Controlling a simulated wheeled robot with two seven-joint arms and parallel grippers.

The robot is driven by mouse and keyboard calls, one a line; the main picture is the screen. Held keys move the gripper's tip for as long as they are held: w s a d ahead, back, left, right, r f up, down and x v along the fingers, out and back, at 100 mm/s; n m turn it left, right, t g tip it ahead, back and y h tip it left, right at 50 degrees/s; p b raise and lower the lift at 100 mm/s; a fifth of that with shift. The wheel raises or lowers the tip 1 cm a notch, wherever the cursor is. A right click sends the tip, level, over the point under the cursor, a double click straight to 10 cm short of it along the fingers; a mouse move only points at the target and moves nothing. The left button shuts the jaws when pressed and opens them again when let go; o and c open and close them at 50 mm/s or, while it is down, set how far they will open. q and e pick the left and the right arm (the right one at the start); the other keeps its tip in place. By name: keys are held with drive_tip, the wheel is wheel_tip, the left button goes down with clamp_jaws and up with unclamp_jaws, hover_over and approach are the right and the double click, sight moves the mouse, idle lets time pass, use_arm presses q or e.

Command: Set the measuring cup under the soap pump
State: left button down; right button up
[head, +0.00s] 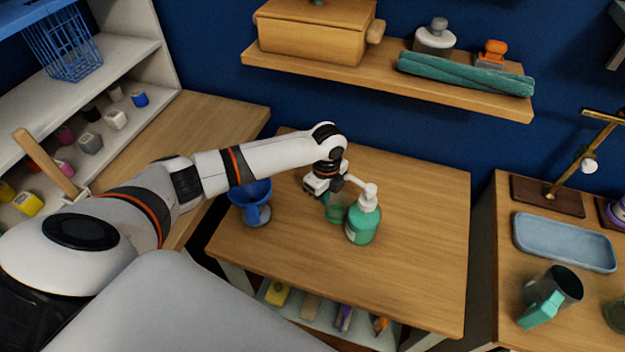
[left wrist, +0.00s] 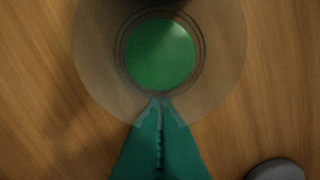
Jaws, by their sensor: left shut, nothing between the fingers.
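The soap pump (head: 362,222), a green bottle with a white pump head, stands upright on the wooden table. A clear, greenish cup (head: 335,213), which looks like the measuring cup, stands just left of the bottle, close to the nozzle. My left gripper (head: 324,188) is shut and empty, over the cup and hiding part of it. In the left wrist view the cup shows from above as a clear ring around a green disc (left wrist: 160,55). A teal wedge below the ring could be handle or fingers; I cannot tell. My right gripper is out of view.
A blue cup (head: 252,203) stands left on the table, below my forearm. The table's right half is clear. A right-hand counter holds a blue tray (head: 565,242) and a dark cup (head: 562,286) with a teal part. A wall shelf (head: 450,92) hangs behind.

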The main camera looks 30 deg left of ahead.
use_arm(q)
drive_tip(key=shift+s+d, duration=0.1)
drive_tip(key=shift+d, duration=0.3)
drive_tip(key=shift+a+f, duration=0.1)
